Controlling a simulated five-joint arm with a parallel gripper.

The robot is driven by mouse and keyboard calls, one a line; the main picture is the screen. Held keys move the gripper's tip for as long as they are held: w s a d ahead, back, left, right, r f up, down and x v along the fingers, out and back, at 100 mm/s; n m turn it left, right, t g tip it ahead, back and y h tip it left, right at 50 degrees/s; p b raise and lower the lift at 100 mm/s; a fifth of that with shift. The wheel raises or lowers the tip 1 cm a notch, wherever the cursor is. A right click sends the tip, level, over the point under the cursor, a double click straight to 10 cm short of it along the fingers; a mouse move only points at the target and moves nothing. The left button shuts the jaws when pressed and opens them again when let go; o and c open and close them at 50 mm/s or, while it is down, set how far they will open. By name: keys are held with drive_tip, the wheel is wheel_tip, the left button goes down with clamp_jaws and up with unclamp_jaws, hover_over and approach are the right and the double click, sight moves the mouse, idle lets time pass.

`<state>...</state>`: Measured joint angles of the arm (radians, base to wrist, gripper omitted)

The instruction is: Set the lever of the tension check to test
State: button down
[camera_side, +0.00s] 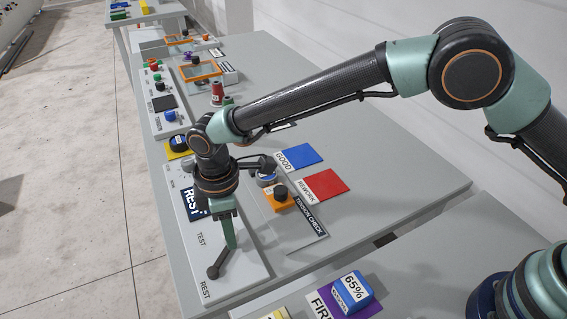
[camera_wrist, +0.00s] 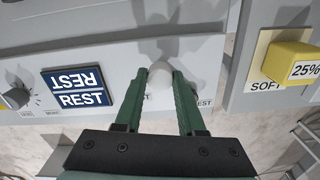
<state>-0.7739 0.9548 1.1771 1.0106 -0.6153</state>
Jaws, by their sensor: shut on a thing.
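The lever (camera_side: 221,260) of the tension check is a short dark bar on the grey panel (camera_side: 247,262) near the table's front corner. Its round dark end lies at lower left, between the printed words TEST (camera_side: 201,240) and REST (camera_side: 206,290); its other end meets my fingertips. My gripper (camera_side: 231,243) points down and is shut on the lever. In the wrist view my green fingers (camera_wrist: 161,78) sit either side of a pale round knob (camera_wrist: 162,77). The left finger partly covers a label; REST (camera_wrist: 203,103) shows beside the right finger. A blue display (camera_wrist: 78,87) reads REST.
An orange block with a dark knob (camera_side: 280,193) stands beside the panel, near the TENSION CHECK label (camera_side: 309,216). Blue GOOD (camera_side: 302,155) and red REWORK (camera_side: 325,185) patches lie farther right. A blue 65% block (camera_side: 352,290) sits on the nearer table. The table's right part is clear.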

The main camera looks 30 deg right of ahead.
drive_tip(key=shift+w+a+n, duration=0.4)
drive_tip(key=shift+a+n, duration=0.05)
drive_tip(key=shift+n, duration=0.45)
drive_tip(key=c, duration=0.5)
unclamp_jaws()
drive_tip(key=shift+r, duration=0.1)
wheel_tip(320, 180, up, 12)
